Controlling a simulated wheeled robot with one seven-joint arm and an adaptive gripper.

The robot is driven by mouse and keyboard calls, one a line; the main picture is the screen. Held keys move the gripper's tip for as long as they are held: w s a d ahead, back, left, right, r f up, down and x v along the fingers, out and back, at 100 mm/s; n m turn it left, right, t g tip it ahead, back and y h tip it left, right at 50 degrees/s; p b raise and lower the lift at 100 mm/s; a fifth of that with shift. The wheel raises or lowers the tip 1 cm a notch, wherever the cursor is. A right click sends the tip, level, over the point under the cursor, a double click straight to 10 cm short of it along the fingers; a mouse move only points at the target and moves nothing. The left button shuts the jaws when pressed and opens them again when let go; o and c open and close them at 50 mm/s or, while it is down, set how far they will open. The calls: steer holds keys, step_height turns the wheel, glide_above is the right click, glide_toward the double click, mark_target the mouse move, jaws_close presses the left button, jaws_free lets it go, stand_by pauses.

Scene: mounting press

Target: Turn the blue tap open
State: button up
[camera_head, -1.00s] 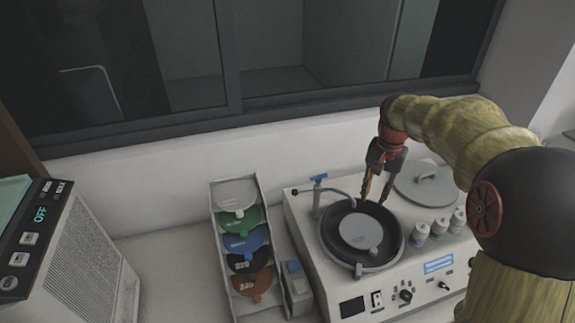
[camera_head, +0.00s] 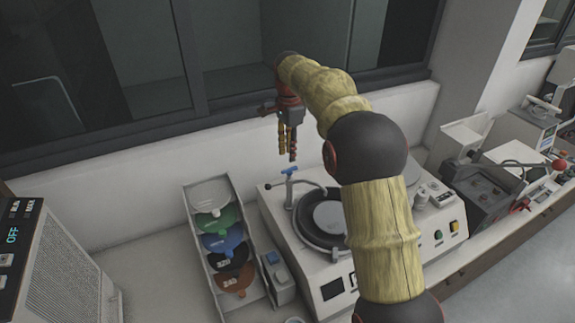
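The blue tap (camera_head: 290,171) is a small blue handle on top of a metal spout pipe at the back left of the white polishing machine (camera_head: 341,268). My gripper (camera_head: 288,156) points down just above the tap. Its two fingers are apart with nothing between them, and a narrow gap shows from this angle. The fingertips look close over the handle, but I cannot tell whether they touch it.
A dark round basin with a grey disc (camera_head: 329,215) lies beside the tap, partly behind my arm. A white wall is close behind.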

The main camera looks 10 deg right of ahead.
mark_target(289, 169)
step_height(289, 169, down, 6)
steer(key=shift+d+f, duration=0.1)
steer(key=shift+c, duration=1.4)
steer(key=c, duration=0.4)
jaws_close()
